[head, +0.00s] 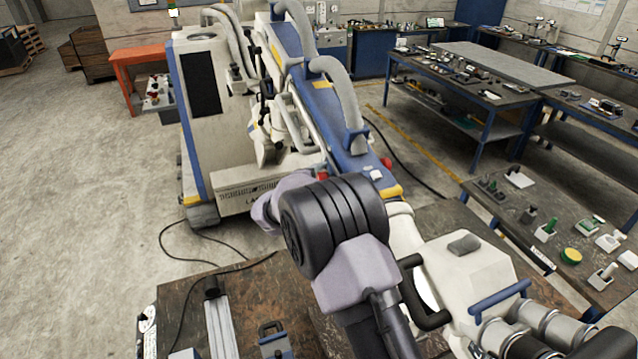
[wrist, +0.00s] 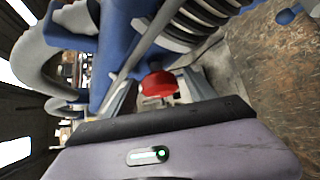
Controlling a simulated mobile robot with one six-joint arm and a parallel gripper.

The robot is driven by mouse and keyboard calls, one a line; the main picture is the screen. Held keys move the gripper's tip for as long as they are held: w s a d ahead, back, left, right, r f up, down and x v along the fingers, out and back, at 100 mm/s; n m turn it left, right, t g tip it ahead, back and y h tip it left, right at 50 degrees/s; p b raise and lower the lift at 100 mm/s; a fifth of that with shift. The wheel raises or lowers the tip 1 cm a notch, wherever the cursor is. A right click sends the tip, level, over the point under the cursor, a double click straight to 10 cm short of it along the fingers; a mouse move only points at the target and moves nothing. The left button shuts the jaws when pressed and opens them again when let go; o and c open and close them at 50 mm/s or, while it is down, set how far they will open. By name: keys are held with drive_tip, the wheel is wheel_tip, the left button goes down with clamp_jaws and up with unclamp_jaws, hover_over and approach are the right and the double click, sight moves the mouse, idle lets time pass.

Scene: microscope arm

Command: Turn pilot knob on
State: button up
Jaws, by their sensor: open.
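A red rounded knob (wrist: 160,84) shows in the wrist view on the blue and white microscope arm, just beyond the dark edge of my gripper (wrist: 165,150). I cannot tell for certain that it is the pilot knob. In the head view, one small red part (head: 386,163) sits at the right of the blue arm (head: 345,135) and another red part (head: 322,177) shows just above my arm.
The white and blue machine base (head: 205,130) stands behind my arm. A brown worktable (head: 235,295) lies in front, with a white instrument head (head: 465,265) at right. A workbench (head: 560,220) with small items is farther right. Open concrete floor lies left.

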drive_tip(key=b+v, duration=0.3)
drive_tip(key=v, duration=1.4)
drive_tip(key=shift+s, duration=0.1)
